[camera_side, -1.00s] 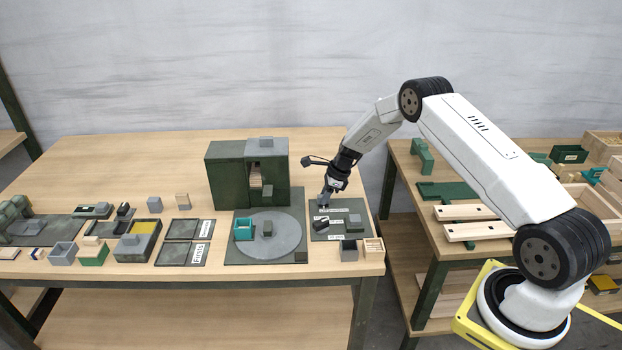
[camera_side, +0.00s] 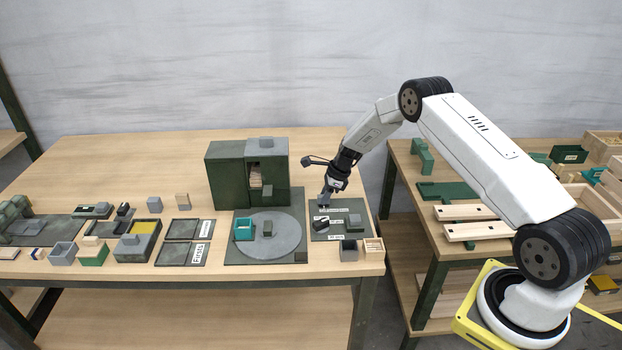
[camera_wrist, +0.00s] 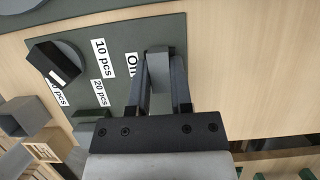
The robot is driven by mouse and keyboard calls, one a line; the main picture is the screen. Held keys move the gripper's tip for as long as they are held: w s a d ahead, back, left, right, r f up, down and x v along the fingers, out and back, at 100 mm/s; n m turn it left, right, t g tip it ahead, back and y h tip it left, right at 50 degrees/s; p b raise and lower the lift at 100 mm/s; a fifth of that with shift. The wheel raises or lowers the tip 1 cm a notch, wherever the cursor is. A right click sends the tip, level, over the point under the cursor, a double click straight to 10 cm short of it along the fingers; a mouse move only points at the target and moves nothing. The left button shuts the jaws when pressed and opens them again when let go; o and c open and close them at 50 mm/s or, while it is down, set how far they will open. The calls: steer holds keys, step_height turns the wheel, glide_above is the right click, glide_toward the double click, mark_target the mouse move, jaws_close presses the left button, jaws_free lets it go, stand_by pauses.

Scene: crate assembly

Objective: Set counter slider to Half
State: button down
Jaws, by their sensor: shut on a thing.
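The counter board (camera_side: 348,205) is a dark grey-green plate near the right end of the table, with white labels. My gripper (camera_side: 323,204) is over its far left part, pointing down. In the wrist view my gripper (camera_wrist: 160,60) is shut on an upright grey block (camera_wrist: 159,68), seemingly the slider handle, with a finger on each side. A label (camera_wrist: 132,64) beside it is partly hidden by a finger. The "10 pcs" label (camera_wrist: 103,58) and "20 pcs" label (camera_wrist: 101,92) lie to its left. A black pointer knob (camera_wrist: 52,63) sits further left. The slider's track is not clearly visible.
A round grey turntable (camera_side: 285,236) with a teal box (camera_side: 244,230) lies left of the board. A tall green cabinet (camera_side: 228,178) stands behind it. A grey box (camera_side: 348,251) and a wooden crate (camera_side: 373,247) stand at the board's front edge.

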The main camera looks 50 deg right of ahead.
mark_target(329, 204)
steer(key=shift+s+d, duration=1.05)
steer(key=c, duration=0.5)
jaws_free()
steer(key=shift+r, duration=0.15)
steer(key=shift+v, duration=3.75)
